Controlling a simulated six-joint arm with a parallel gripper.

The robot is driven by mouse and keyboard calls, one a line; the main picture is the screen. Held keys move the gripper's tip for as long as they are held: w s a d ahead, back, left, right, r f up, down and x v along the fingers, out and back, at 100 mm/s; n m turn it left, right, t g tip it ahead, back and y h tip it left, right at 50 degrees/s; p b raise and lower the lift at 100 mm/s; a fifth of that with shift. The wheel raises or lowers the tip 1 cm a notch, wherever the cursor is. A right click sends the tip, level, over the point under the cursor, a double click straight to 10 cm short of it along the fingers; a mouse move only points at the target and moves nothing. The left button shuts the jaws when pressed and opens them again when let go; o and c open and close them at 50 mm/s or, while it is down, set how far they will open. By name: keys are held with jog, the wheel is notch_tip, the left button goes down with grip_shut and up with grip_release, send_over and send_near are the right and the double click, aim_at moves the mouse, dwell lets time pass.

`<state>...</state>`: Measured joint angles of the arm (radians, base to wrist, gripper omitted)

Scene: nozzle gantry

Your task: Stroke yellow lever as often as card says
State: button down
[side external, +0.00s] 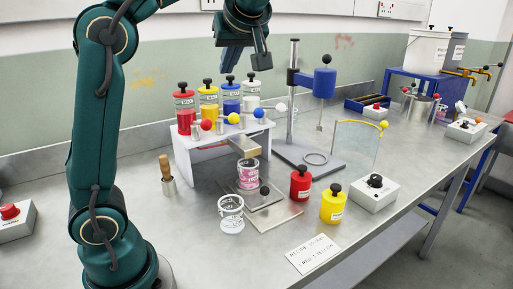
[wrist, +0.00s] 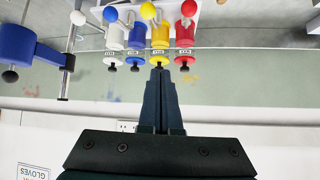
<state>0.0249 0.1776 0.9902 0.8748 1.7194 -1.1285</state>
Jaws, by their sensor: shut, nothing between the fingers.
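The yellow lever's ball knob (side external: 233,118) sticks out from the front of the white nozzle stand (side external: 185,155), below the yellow canister (side external: 209,97). The ball also shows at the top of the inverted wrist view (wrist: 148,11), near the yellow canister (wrist: 160,35). My gripper (side external: 262,62) is shut and empty, above and behind the canister row. In the wrist view its fingertips (wrist: 158,72) appear just below the yellow canister's black knob. The white card (side external: 313,254) lies on the bench front; it seems to mention red and yellow, but its counts are not clearly legible.
Red (side external: 205,124), blue (side external: 259,112) and white (side external: 281,107) lever balls flank the yellow one. Red (side external: 300,182) and yellow (side external: 333,203) pots stand right. A blue-headed press (side external: 325,82) stands behind.

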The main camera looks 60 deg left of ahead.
jog(key=shift+g+y, duration=0.4)
jog(key=shift+g, duration=0.1)
jog(key=w, duration=0.1)
jog(key=w+f, duration=0.2)
jog(key=w, duration=0.1)
jog(key=shift+a+f, duration=0.25)
jog(key=shift+a, duration=0.05)
jog(key=shift+a, duration=0.15)
jog(key=shift+s+a+f, duration=0.1)
jog(key=shift+a+f, duration=0.65)
jog(key=shift+f, duration=0.6)
jog(key=shift+w+a+f, duration=0.1)
jog(key=shift+a+f, duration=0.6)
jog(key=shift+f, duration=0.7)
jog(key=shift+s+a+f, duration=0.1)
jog(key=shift+a+f, duration=0.65)
jog(key=shift+f, duration=0.6)
jog(key=shift+d+f, duration=0.1)
jog(key=shift+d+f+y, duration=0.1)
jog(key=shift+f+y, duration=0.1)
jog(key=shift+y, duration=0.2)
